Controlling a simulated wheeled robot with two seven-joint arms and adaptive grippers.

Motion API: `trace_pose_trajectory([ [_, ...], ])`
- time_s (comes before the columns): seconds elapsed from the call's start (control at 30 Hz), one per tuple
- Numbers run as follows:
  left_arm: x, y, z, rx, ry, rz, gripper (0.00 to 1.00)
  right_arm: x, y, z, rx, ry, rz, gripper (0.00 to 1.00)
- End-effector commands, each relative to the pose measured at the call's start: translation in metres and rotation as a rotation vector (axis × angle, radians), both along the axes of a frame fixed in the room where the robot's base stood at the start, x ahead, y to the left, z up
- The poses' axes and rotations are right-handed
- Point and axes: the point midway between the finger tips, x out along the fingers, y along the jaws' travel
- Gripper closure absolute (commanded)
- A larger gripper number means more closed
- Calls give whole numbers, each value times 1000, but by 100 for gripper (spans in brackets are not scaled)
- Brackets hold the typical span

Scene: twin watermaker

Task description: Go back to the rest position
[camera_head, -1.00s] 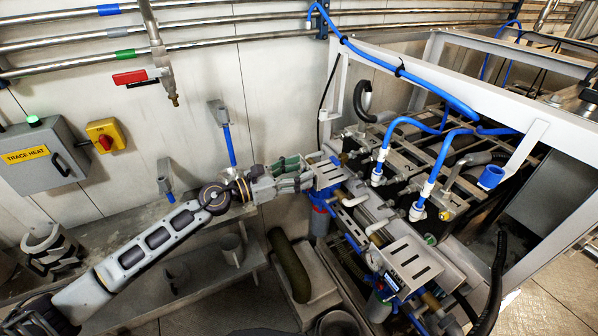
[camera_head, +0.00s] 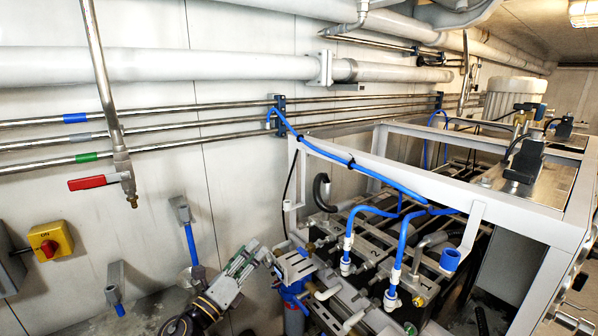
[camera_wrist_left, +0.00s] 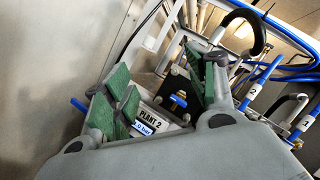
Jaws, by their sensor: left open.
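My left gripper (camera_head: 258,254) is at the lower middle of the head view, just left of the watermaker frame's blue-fronted bracket (camera_head: 296,268). Its fingers point up and right. In the left wrist view the green-padded fingers (camera_wrist_left: 165,88) are spread apart with nothing held between them. Beyond the gap are a "PLANT 2" label (camera_wrist_left: 158,118) and a small dark fitting with a blue part (camera_wrist_left: 179,98). Whether a fingertip touches the bracket cannot be told. My right gripper is not in view.
The white frame (camera_head: 440,190) with blue hoses (camera_head: 398,250) fills the right side. A red-handled valve (camera_head: 97,181) hangs from a wall pipe at left. A yellow switch box (camera_head: 50,241) and blue-tipped wall fittings (camera_head: 190,240) are nearby.

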Motion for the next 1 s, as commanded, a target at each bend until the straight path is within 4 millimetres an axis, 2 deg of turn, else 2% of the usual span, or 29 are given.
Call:
trace_pose_trajectory([
  [0.27, -3, 44, -23, -421, 250, 181, 43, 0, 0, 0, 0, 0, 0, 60],
  [0.57, -24, 89, -79, -842, 528, 398, 43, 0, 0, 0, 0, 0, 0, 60],
  [0.77, -54, 110, -127, -1102, 717, 559, 43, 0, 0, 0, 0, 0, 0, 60],
  [1.0, -106, 121, -184, -1386, 942, 776, 43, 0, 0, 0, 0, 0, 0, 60],
])
